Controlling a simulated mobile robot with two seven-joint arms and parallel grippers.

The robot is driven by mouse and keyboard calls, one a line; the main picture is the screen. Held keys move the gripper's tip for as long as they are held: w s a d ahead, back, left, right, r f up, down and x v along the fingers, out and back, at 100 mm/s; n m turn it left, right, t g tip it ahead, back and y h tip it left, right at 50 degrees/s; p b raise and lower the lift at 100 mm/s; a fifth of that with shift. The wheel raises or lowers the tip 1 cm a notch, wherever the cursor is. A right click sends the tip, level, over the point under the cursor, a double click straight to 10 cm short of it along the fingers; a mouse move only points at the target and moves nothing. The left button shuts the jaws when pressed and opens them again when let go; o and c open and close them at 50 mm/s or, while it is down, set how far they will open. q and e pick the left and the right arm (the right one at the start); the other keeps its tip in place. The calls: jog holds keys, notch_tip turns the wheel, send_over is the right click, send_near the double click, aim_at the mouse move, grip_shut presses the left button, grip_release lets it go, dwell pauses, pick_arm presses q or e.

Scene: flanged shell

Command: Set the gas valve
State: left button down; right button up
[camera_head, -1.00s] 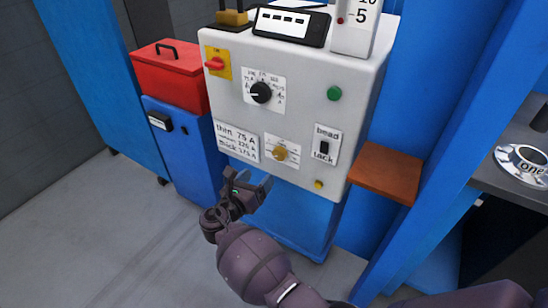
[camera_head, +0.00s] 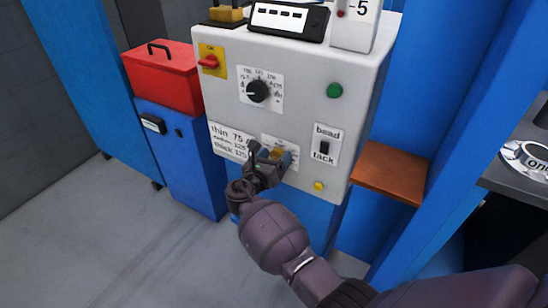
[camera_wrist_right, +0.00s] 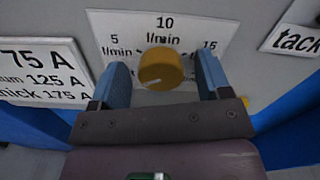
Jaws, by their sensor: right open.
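The gas valve is a round brass-yellow knob (camera_wrist_right: 161,69) on a white dial plate (camera_wrist_right: 118,24) marked 5, 10 and 15 l/min. In the right wrist view a pale line on the knob's face points to the lower left. My right gripper (camera_wrist_right: 160,80) is open, with one blue finger on each side of the knob and small gaps showing. In the head view the right gripper (camera_head: 271,154) is at the panel's lower middle and partly hides the knob (camera_head: 278,153). My left gripper is not in view.
The white panel (camera_head: 305,105) also carries a black dial (camera_head: 257,91), a red switch (camera_head: 208,62), a green button (camera_head: 334,90) and a bead/tack switch (camera_head: 324,148). A brown shelf (camera_head: 390,172) juts out at right. A red box (camera_head: 163,78) stands left.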

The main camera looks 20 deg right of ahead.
jog(key=c, duration=0.9)
